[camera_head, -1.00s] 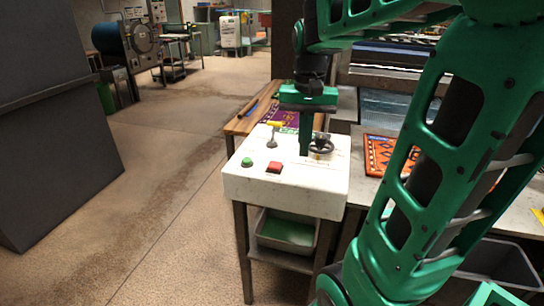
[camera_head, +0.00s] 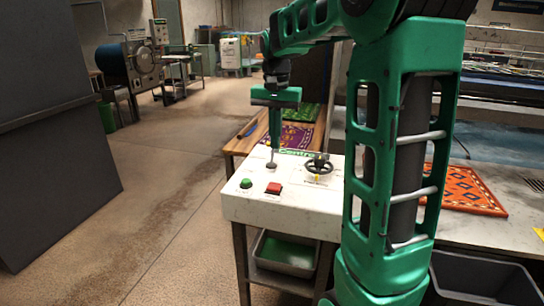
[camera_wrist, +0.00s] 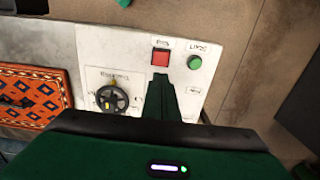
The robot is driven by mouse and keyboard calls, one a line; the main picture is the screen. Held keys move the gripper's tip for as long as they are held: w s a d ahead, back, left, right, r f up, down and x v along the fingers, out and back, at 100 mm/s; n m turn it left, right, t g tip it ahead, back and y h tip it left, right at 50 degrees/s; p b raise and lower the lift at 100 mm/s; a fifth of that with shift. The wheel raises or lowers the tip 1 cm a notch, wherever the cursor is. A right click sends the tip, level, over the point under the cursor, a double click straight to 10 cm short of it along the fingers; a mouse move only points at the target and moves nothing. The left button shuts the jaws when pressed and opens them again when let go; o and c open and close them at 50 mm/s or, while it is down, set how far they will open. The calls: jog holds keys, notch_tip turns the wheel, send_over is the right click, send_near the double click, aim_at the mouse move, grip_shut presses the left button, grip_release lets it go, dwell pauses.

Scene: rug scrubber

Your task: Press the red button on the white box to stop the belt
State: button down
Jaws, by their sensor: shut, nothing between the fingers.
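The white box (camera_head: 296,209) stands on dark legs in the middle of the head view, with a sloped panel on top. The red button (camera_head: 273,188) sits near the panel's front edge; it also shows at the top middle of the wrist view (camera_wrist: 160,57). My gripper (camera_head: 274,148) is shut and empty, pointing down above the far part of the panel. In the wrist view its fingertips (camera_wrist: 160,78) appear just below the red button, without covering it. I cannot tell their height above the panel.
A green button (camera_head: 246,183) lies left of the red one. An orange rug (camera_head: 462,188) lies on the belt table at right. Open floor lies left of the box.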

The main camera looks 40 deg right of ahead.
aim_at(275, 185)
notch_tip(275, 185, down, 13)
dwell(0.4)
jog(key=shift+s+f, duration=0.25)
jog(key=shift+f, duration=0.85)
notch_tip(275, 185, up, 15)
jog(key=shift+w, duration=0.3)
jog(key=shift+f, duration=0.1)
dwell(0.5)
